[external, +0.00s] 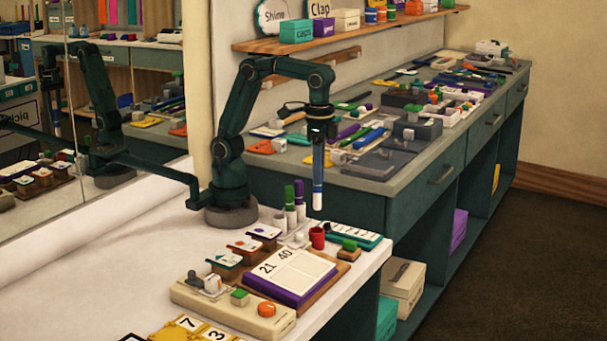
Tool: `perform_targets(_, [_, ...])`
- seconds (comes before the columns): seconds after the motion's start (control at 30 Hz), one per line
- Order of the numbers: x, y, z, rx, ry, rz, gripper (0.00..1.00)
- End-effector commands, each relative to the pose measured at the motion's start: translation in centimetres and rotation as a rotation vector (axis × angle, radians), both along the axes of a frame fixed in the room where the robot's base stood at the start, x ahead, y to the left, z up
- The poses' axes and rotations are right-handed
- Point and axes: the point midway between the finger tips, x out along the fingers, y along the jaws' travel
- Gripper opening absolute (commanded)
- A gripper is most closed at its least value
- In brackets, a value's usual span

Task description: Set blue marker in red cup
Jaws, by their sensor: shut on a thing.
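My gripper (319,132) points down and is shut on the blue marker (318,185). The marker hangs upright, with a blue upper part and a white lower part. The red cup (317,237) stands on the white table near its right edge. The marker's lower end is in the air above the cup, apart from it in the picture. How far the marker is from the cup in depth I cannot tell. The inside of the cup is too small to make out.
Green and purple markers (289,203) stand just left of the cup. A purple-edged board with numbers (290,273) lies in front, and a green-topped stamp (349,248) sits to the right. A mirror (110,110) lines the left wall. A cluttered grey counter (440,150) stands behind.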

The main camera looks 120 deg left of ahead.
Motion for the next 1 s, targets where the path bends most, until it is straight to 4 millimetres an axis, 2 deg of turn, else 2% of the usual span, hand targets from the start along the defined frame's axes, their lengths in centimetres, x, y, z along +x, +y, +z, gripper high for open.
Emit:
perform_targets(0.7, [-0.1, 0.0, -6.2, 0.0, 0.003, -0.001, 0.0])
perform_targets(1.0, [-0.1, 0.0, -7.8, 0.0, 0.0, -0.001, 0.0])
